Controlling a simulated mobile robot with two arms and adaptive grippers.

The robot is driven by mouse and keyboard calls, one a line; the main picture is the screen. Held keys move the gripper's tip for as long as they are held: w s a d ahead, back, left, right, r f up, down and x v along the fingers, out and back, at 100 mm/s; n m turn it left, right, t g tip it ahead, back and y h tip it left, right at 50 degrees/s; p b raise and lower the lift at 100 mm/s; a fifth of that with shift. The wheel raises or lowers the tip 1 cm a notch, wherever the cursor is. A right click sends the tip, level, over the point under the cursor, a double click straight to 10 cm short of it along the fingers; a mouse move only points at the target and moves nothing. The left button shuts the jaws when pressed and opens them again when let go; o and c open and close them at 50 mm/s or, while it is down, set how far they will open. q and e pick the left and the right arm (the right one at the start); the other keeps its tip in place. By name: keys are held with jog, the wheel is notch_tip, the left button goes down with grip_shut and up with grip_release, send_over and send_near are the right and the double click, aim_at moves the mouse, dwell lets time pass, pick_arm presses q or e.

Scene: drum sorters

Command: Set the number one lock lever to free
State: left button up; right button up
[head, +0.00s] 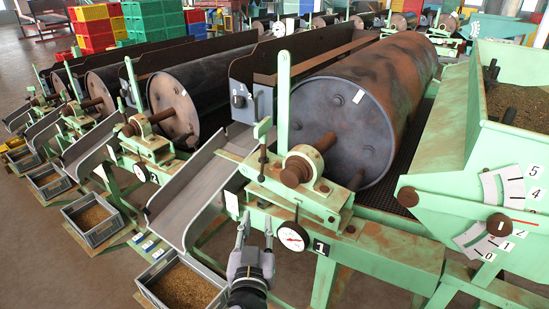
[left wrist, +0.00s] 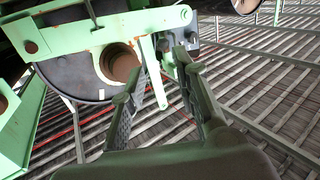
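The number one machine carries a black "1" plate (head: 321,248) on its green frame. By its bearing in the head view stand a tall pale green bar (head: 284,85) and a shorter lever (head: 262,130) with a green top and dark stem. I cannot tell for certain which is the lock lever. My left gripper (head: 255,238) is upright, low in front of the frame, left of the round dial (head: 292,237). In the left wrist view its fingers (left wrist: 155,76) are spread, with a pale green bar (left wrist: 152,65) seen between them; contact does not show. My right gripper is out of view.
A grey chute (head: 195,195) slopes down beside my left gripper to a grey crate (head: 182,282) of brown material. The large drum (head: 345,125) lies behind the bearing. A green hopper with a numbered scale (head: 505,190) stands at right. More drums line up at left.

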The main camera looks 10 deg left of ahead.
pick_arm(q)
jog(key=r, duration=0.1)
jog(key=p, duration=0.2)
send_near(261, 181)
jog(key=p+x, duration=0.2)
jog(key=x, duration=0.9)
jog(key=shift+p, duration=0.4)
jog(key=shift+w+a, duration=0.15)
jog(key=shift+w, duration=0.45)
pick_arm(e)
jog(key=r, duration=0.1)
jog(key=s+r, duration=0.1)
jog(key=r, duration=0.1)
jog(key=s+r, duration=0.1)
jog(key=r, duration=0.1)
pick_arm(q)
jog(key=shift+c, duration=0.2)
grip_shut()
